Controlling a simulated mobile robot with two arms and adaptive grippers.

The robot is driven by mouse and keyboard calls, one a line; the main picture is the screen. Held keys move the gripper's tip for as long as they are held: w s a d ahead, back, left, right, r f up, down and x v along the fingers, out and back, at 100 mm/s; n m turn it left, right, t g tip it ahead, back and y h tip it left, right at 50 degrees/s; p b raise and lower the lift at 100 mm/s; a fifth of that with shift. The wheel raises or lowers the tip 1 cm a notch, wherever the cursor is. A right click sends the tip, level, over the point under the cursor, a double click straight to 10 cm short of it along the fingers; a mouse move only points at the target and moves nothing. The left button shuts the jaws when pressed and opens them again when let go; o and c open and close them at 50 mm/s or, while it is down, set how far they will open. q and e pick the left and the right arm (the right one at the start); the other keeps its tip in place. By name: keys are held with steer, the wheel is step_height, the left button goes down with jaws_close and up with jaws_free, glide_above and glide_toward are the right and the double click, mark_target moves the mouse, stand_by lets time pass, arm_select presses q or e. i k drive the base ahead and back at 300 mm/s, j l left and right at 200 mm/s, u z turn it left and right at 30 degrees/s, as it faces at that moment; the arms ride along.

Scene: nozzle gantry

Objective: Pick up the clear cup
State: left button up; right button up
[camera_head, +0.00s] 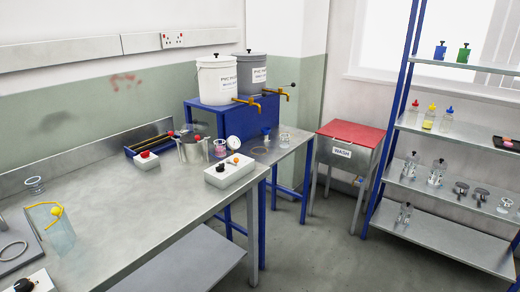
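Several clear vessels are in view, and I cannot tell which one is the clear cup. A small clear cup (284,139) stands on the metal side table near the brass taps. Another small clear cup (34,185) stands on the bench at the left. A larger pale-blue clear vessel (62,238) with a yellow item at its top is at the front left of the bench. A small clear vessel with pinkish contents (220,148) stands by the dial gauge. Neither of my grippers is in view.
The long metal bench (150,205) is clear in its middle. A white control box (229,170) sits at its right end. Two buckets (217,82) stand on a blue stand (203,117). A red-topped wash unit (350,133) and a shelf rack (430,187) with bottles are at the right.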

mark_target(285, 141)
steer(key=i+j+z, duration=0.15)
steer(key=i, duration=0.15)
steer(key=i+j+z, duration=0.15)
steer(key=i, duration=0.2)
steer(key=i+l, duration=0.2)
